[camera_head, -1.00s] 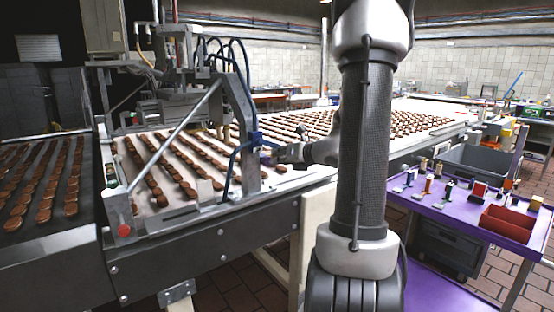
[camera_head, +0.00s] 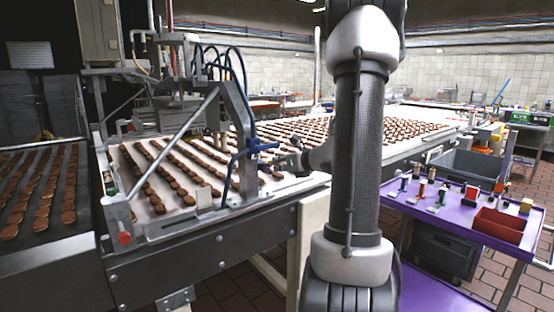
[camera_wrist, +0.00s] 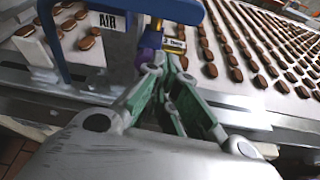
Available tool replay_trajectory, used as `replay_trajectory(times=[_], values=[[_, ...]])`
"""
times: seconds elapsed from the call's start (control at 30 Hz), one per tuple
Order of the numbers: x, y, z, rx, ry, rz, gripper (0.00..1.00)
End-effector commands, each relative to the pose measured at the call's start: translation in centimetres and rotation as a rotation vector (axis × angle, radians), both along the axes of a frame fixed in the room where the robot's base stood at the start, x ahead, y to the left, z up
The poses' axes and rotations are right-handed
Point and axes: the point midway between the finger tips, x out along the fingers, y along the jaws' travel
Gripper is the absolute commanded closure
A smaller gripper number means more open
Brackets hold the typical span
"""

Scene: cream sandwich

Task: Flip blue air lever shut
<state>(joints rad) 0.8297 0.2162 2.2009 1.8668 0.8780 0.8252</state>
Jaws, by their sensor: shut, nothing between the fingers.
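The blue air lever (camera_head: 264,146) sticks out to the right of the grey machine post in the head view. In the wrist view, a blue bar (camera_wrist: 172,9) runs across the top, beside a white AIR label (camera_wrist: 107,21). A blue-purple part (camera_wrist: 149,42) hangs below the bar, just ahead of my fingertips. My gripper (camera_wrist: 163,60) is shut and empty, with its tips very close to this part; I cannot tell whether they touch. In the head view my gripper (camera_head: 284,161) is small, just below and right of the lever.
The conveyor (camera_head: 155,207) carries rows of brown cookies behind the lever. A grey diagonal brace (camera_head: 185,140) and post (camera_head: 243,115) stand close by on the left. A purple table (camera_head: 432,213) with small items and a red bin (camera_head: 498,226) stands at the right.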

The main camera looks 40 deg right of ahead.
Motion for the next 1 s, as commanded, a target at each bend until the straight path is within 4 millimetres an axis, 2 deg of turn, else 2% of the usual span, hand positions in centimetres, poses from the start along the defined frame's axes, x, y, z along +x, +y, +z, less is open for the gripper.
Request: replay_trajectory(times=[0.07, 0.13, 0.4, 0.6, 1.0], values=[[0.2, -0.7, -1.4, 0.004, 0.002, 0.001, 1.0], [-1.3, -0.8, -0.4, -0.003, -0.002, -0.001, 1.0], [-6.2, -1.0, 1.3, -0.002, -0.003, -0.001, 1.0], [-8.7, -1.0, 2.1, -0.002, -0.002, 0.0, 1.0], [-9.3, -1.0, 2.3, -0.039, -0.003, 0.016, 1.0]])
